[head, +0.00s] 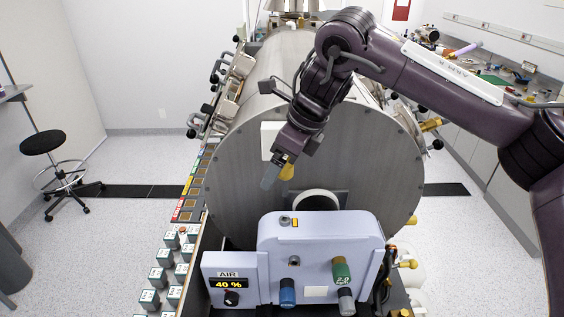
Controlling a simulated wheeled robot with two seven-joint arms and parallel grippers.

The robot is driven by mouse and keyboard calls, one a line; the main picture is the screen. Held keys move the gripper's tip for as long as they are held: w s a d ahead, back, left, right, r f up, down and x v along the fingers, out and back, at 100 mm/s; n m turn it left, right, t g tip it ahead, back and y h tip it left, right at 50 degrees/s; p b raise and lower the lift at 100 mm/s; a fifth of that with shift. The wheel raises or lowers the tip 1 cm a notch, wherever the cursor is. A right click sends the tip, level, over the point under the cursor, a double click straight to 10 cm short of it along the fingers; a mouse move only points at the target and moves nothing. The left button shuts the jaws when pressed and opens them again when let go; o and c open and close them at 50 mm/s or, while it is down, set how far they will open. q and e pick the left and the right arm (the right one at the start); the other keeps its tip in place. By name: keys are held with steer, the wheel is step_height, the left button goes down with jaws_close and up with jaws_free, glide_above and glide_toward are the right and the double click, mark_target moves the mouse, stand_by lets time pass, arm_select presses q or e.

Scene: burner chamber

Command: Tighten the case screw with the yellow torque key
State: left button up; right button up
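My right gripper (278,172) hangs in front of the large steel drum, above the pale lavender case (320,235), pointing down and left. A yellow piece (287,172), apparently the yellow torque key, sits at its fingertips beside a grey finger. The gripper appears shut on it, though the grip is small and partly hidden. A small dark round fitting (285,220) on the case top, beside an orange rectangle, may be the case screw; I cannot tell for sure. The yellow piece is apart from the case in the picture. My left gripper is not in view.
The steel drum (340,150) fills the middle behind the case. An AIR panel (230,283) reading 40 % stands at the case's left. Blue and green knobs project from the case front. Several small labelled boxes line the left. A black stool (43,143) stands far left.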

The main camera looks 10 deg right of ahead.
steer(key=shift+f+b, duration=0.85)
steer(key=shift+f, duration=0.4)
steer(key=shift+f+b, duration=0.85)
steer(key=shift+f, duration=0.75)
steer(key=shift+p, duration=0.3)
steer(key=shift+f, duration=0.25)
steer(key=shift+f+b, duration=0.7)
steer(key=shift+f, duration=0.15)
